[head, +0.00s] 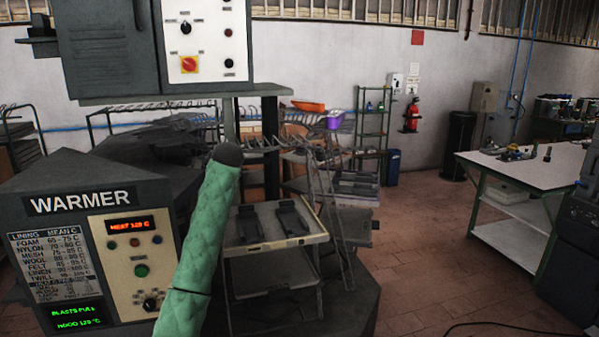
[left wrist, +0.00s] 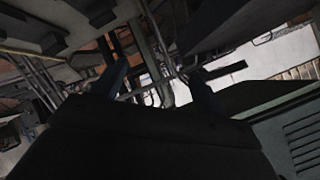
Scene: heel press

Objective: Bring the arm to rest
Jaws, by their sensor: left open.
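My left arm (head: 205,235) in a green quilted sleeve rises from the bottom of the head view, in front of the warmer. Its dark rounded end (head: 228,154) points up and away, and the gripper is hidden there. In the left wrist view my left gripper (left wrist: 158,88) shows two dark fingers spread apart with nothing between them. The wrist view is dark and tilted, with rods and shelving beyond the fingers. My right gripper is in neither view.
The warmer (head: 85,200) stands close at left, its display reading about 128 C. A grey control cabinet (head: 100,45) is above it. A tray (head: 290,243) with dark pads is just right of my arm. A white-topped bench (head: 540,172) stands at right. The floor (head: 440,270) between is mostly clear.

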